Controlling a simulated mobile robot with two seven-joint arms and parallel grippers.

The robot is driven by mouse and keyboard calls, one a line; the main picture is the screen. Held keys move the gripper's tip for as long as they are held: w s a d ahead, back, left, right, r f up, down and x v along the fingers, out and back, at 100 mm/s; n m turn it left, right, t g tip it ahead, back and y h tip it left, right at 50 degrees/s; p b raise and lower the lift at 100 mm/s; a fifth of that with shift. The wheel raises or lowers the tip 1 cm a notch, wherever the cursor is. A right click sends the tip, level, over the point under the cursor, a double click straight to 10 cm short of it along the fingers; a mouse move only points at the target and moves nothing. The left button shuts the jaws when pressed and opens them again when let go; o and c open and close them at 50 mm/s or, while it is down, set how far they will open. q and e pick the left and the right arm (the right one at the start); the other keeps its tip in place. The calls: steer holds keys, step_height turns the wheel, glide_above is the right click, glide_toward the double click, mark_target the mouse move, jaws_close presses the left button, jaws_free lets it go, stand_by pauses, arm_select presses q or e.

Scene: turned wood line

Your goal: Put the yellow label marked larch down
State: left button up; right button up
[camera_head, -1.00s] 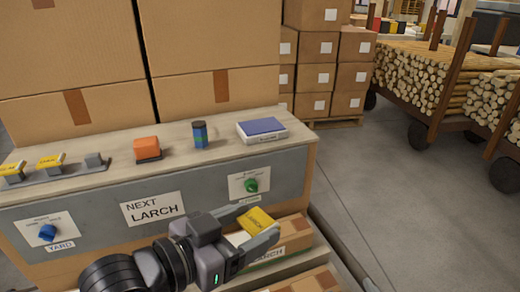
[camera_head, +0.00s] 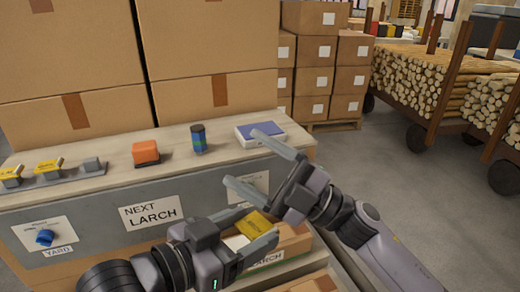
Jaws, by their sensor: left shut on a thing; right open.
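The yellow label (camera_head: 254,225) is held between the fingers of my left gripper (camera_head: 252,230), in front of the bench and above a cardboard box (camera_head: 293,242) that carries a white LARCH tag. The print on the yellow label is too small to read now. My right gripper (camera_head: 254,161) is open and empty. Its fingers spread over the bench's front right part, one near the blue-topped pad and one in front of the right plate on the bench front.
The bench top (camera_head: 112,171) holds an orange block (camera_head: 146,153), a blue-green cylinder (camera_head: 198,139), a blue-topped pad (camera_head: 258,133) and a rack (camera_head: 65,176) with yellow labels. A NEXT LARCH sign (camera_head: 151,211) and a blue knob (camera_head: 45,237) are on its front. Large cartons (camera_head: 70,50) stand behind.

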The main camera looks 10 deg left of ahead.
steer(key=s+a+r+n+g+h, duration=0.55)
steer(key=n+g, duration=0.35)
steer(key=n, duration=0.2)
steer(key=n+t+h, duration=0.5)
steer(key=t+h, duration=0.1)
steer(key=h, duration=1.2)
glide_above(260, 231)
step_height(260, 231, down, 12)
steer(key=shift+r, duration=0.1)
